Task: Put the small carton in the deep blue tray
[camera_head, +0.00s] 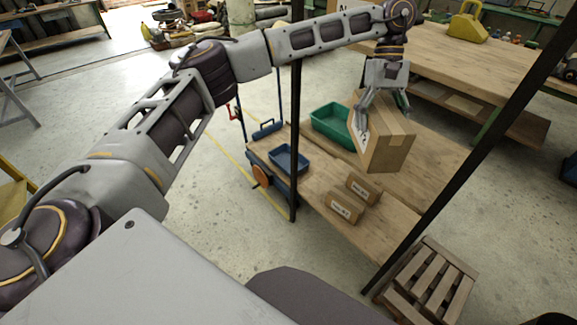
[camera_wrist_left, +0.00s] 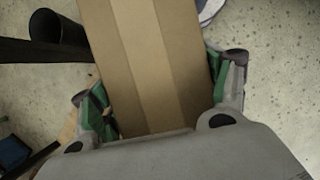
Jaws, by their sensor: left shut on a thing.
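My left gripper (camera_head: 385,120) is shut on a brown cardboard carton (camera_head: 391,150), one finger on each side near its top. The carton hangs upright, slightly tilted, over the far right part of the wooden table, and I cannot tell if its bottom touches the table. In the left wrist view the carton (camera_wrist_left: 148,65), with a lighter tape strip, fills the gap between the green-padded fingers. The deep blue tray (camera_head: 289,158) lies at the table's left end, apart from the carton, and looks empty. My right gripper is not in view.
A green tray (camera_head: 328,122) stands behind the blue tray, close to the held carton. Two smaller labelled boxes (camera_head: 345,207) (camera_head: 363,188) lie near the table's front edge. Black posts (camera_head: 295,110) (camera_head: 475,165) rise beside the table. A slatted wooden crate (camera_head: 428,285) stands at lower right.

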